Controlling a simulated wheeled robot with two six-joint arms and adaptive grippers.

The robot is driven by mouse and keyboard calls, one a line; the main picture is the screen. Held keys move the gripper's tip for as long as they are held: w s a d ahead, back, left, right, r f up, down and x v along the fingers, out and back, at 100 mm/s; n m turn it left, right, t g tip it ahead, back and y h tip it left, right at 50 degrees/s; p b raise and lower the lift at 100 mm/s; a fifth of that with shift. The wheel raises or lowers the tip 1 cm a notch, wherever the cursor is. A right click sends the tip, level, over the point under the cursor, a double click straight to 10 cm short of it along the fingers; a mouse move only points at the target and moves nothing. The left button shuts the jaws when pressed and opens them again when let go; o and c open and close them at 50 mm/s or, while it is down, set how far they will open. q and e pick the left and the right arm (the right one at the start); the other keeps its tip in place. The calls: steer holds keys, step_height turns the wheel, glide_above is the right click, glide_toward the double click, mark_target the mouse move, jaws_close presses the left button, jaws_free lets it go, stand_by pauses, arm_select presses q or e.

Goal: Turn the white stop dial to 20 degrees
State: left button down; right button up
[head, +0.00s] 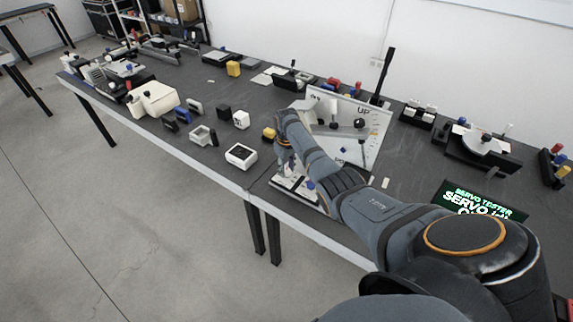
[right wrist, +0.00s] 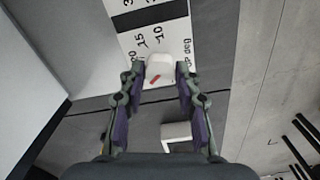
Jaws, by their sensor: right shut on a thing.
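The white stop dial (right wrist: 161,64) shows in the right wrist view, with a red mark on it. It sits on a white plate (right wrist: 174,36) with black printed figures, among them 10 and 15, and lettering ending in "deg". My right gripper (right wrist: 159,72) has one fingertip on each side of the dial and is shut on it. In the head view my right gripper (head: 284,165) is low over the white plate at the table's front edge, and the dial is hidden there. The exact angle of the dial cannot be read. My left gripper is not in view.
A white tilted board (head: 372,142) marked "UP" stands just behind my right arm.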

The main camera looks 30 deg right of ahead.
mark_target(287, 170)
steer(key=m+p, duration=0.2)
steer(key=m, duration=0.3)
steer(key=shift+r+m, duration=0.15)
steer(key=shift+m, duration=0.15)
steer(key=m+p, duration=0.1)
steer(key=m, duration=0.4)
steer(key=shift+d+p, duration=0.1)
steer(key=shift+p, duration=0.25)
steer(key=shift+m, duration=0.4)
steer(key=o, duration=1.2)
steer(key=shift+c, duration=0.2)
step_height(287, 170, up, 12)
